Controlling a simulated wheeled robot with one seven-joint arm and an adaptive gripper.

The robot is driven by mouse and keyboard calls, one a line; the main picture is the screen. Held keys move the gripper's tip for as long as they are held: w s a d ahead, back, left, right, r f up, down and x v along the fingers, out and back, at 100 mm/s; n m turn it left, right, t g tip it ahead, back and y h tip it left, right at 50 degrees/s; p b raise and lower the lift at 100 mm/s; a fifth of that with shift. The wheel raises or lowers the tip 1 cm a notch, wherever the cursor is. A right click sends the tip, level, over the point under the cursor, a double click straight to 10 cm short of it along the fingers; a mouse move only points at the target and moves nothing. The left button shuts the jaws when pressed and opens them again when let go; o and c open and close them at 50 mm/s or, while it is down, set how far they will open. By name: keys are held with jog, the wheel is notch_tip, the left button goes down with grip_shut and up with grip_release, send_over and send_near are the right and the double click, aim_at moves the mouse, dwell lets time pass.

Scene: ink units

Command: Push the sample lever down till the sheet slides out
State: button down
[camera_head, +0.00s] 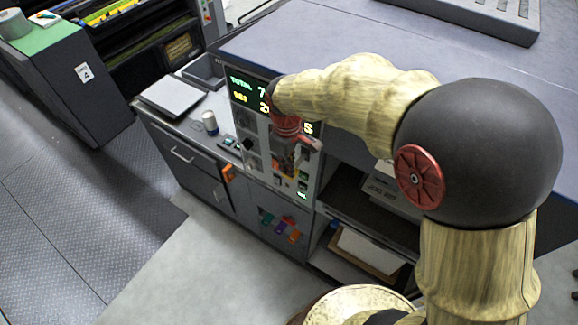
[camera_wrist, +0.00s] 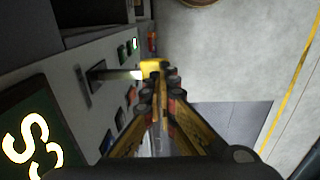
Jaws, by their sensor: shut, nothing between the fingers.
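The sample lever (camera_wrist: 152,66) shows in the wrist view as a yellow knob on a pale metal stem that sticks out of a dark slot in a grey panel (camera_wrist: 62,80). My gripper (camera_wrist: 160,88) is shut and empty. Its fingertips are right at the knob and overlap its edge; I cannot tell whether they touch. In the head view my gripper (camera_head: 307,147) is in front of the control panel (camera_head: 240,126), and I cannot make out the lever there. No sheet can be seen coming out of the panel.
Small coloured buttons (camera_wrist: 121,118) line the panel near the lever. A lit display (camera_head: 245,88) tops the panel. A counter with a white cup (camera_head: 210,122) and a grey tray (camera_head: 172,95) is to the left. Open shelves (camera_head: 345,215) are at right; the floor in front is clear.

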aim_at(287, 176)
jog(key=shift+s+a+f+b, duration=0.1)
jog(key=shift+f+b, duration=0.25)
jog(key=shift+b, duration=0.1)
jog(key=f+t+b, duration=0.1)
jog(key=f+h+b, duration=0.1)
jog(key=b, duration=0.1)
jog(key=shift+s+a+t+h, duration=0.2)
jog(key=shift+t+h, duration=0.1)
jog(key=shift+t, duration=0.1)
jog(key=shift+s+f+b, duration=0.1)
jog(key=shift+f+b, duration=0.45)
jog(key=shift+b, duration=0.15)
jog(key=shift+s+b+x, duration=0.1)
jog(key=shift+b+x, duration=0.25)
jog(key=shift+x, duration=0.25)
jog(key=shift+s+b+x, duration=0.15)
jog(key=shift+b+x, duration=0.2)
jog(key=shift+x, duration=0.25)
jog(key=shift+w+f, duration=0.1)
jog(key=shift+w, duration=0.05)
jog(key=shift+a, duration=0.1)
